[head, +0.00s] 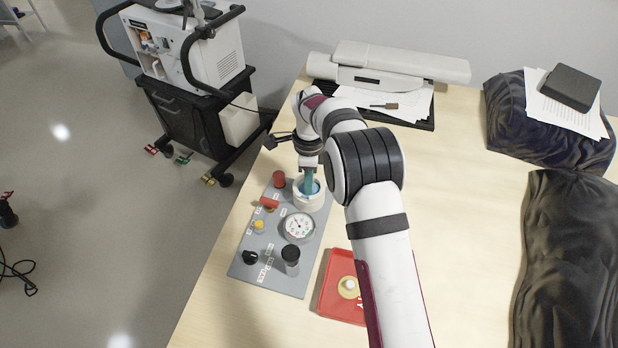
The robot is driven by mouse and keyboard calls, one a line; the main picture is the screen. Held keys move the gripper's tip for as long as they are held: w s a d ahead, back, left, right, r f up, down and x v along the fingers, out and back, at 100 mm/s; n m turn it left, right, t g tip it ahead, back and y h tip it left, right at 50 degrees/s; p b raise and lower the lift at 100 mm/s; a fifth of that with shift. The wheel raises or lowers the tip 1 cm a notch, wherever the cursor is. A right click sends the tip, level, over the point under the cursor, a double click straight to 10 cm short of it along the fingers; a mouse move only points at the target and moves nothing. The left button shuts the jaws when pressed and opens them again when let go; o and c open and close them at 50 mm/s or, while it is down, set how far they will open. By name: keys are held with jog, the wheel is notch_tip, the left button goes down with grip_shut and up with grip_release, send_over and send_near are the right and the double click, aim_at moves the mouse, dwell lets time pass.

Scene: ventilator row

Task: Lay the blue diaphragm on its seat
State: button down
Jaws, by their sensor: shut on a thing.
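My gripper (309,190) points down over a white round housing (310,204) at the far right part of the grey panel. Its teal fingers reach down into the mouth of the housing, shut on the blue diaphragm (316,187), of which only a small blue part shows beside the fingers. The seat inside the housing is hidden by the fingers and the diaphragm. I cannot tell whether the diaphragm touches the seat.
The grey panel (250,272) carries a dial gauge (299,226), a black-capped cylinder (291,254), red parts, a yellow knob (259,226) and a black knob (249,257). A red tray (330,300) holds a pale round part.

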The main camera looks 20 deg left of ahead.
jog(key=shift+f, duration=0.15)
jog(key=c, duration=0.7)
grip_release()
jog(key=shift+r, duration=3.55)
jog(key=s+d+r+n+y, duration=0.1)
jog(key=s+d+r+n, duration=0.4)
jog(key=s+d+r, duration=0.8)
jog(key=s+d+f+n, duration=0.2)
jog(key=s+d, duration=0.1)
jog(key=s, duration=0.7)
jog(key=s+d+f+n, duration=0.2)
jog(key=s+d+n, duration=0.1)
jog(key=s, duration=0.7)
jog(key=shift+s+d+y, duration=0.2)
jog(key=shift+d+y, duration=0.15)
jog(key=shift+y, duration=0.05)
